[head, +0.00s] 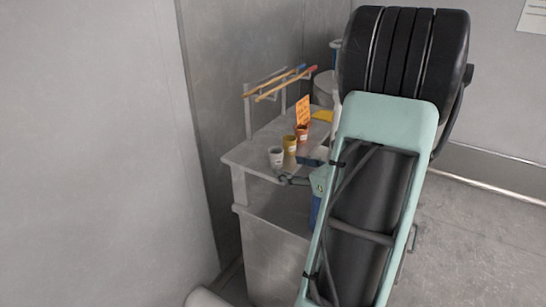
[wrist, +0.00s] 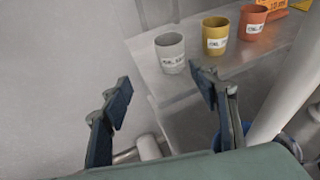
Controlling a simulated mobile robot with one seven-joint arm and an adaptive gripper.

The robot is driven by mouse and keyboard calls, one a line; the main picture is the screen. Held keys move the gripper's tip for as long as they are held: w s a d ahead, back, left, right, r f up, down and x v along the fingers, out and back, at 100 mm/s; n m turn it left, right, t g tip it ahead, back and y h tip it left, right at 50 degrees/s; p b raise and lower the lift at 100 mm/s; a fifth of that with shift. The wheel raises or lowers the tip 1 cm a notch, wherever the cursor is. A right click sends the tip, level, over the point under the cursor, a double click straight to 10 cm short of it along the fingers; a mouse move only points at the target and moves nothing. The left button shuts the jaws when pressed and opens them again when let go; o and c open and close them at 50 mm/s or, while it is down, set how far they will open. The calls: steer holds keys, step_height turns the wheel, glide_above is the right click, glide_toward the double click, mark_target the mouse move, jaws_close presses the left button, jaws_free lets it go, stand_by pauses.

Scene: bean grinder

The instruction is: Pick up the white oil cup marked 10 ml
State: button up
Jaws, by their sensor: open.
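The white oil cup (head: 276,156) stands upright near the front left corner of the grey cart top, at the left end of a row of cups. It also shows in the wrist view (wrist: 170,52), with a small label whose number is too small to read. My gripper (wrist: 163,90) is open and empty, its two fingers spread wide. In the wrist view the cup appears beyond the fingertips, between them and nearer the right finger. In the head view my gripper (head: 297,172) is at the cart's front edge, apart from the cup.
A yellow cup (wrist: 215,35) and an orange cup (wrist: 252,22) stand to the right of the white cup. An orange sign (head: 303,110) is behind them. Colored sticks (head: 285,83) lie on a rack at the cart's back. A grey wall (head: 100,150) is at left.

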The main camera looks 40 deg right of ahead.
mark_target(281, 161)
steer(key=shift+m+h, duration=0.4)
steer(key=shift+m, duration=0.4)
steer(key=w, duration=0.1)
steer(key=w+d+f, duration=0.1)
steer(key=w+f, duration=0.1)
steer(key=shift+w+d, duration=0.3)
steer(key=shift+w, duration=0.1)
steer(key=x, duration=0.2)
steer(key=p+x, duration=0.1)
steer(key=x, duration=0.2)
steer(key=shift+w+a+r, duration=0.1)
steer(key=shift+w+r, duration=0.15)
steer(key=shift+w, duration=0.2)
steer(key=c, duration=1.1)
